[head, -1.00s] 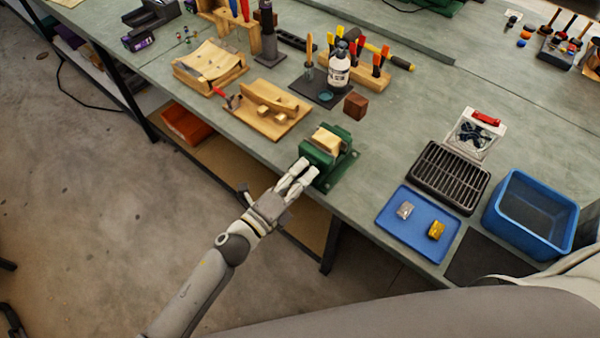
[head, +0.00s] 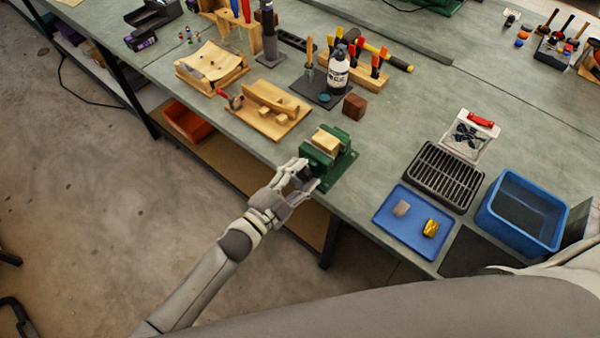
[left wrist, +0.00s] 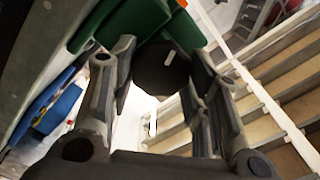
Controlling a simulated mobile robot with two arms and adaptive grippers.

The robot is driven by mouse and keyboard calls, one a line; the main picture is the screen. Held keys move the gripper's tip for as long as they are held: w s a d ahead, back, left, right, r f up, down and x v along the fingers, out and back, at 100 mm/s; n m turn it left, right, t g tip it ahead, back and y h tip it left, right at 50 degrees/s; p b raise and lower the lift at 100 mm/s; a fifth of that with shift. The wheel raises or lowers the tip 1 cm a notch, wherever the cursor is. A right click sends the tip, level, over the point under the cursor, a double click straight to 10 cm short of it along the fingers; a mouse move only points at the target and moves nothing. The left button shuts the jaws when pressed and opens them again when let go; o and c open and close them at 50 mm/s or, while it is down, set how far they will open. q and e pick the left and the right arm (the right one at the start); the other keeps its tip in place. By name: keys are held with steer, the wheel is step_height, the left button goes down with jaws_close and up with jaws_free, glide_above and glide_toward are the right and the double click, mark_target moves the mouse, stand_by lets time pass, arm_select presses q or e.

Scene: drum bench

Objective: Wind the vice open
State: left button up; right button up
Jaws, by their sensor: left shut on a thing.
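The green vice (head: 345,160) stands at the front edge of the bench, with a pale wooden block (head: 326,141) at its top, seemingly between its jaws. My left gripper (head: 302,174) is at the vice's front side, just off the bench edge. In the left wrist view the two fingers (left wrist: 163,88) stand on either side of a dark round knob (left wrist: 166,68), shut on it. The green vice body (left wrist: 140,18) shows behind the knob. My right gripper is not in view.
Right of the vice are a blue tray (head: 388,222) with two small blocks, a black rack (head: 446,178) and a blue bin (head: 548,238). The bench beside the vice is clear.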

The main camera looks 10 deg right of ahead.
arm_select(q)
steer(key=shift+w+r+n+p, duration=0.15)
steer(key=shift+n+p, duration=0.15)
steer(key=shift+n, duration=1.2)
steer(key=o, duration=0.8)
steer(key=shift+c, duration=0.2)
steer(key=shift+o, duration=1.4)
steer(key=shift+d, duration=0.15)
steer(key=v, duration=1.2)
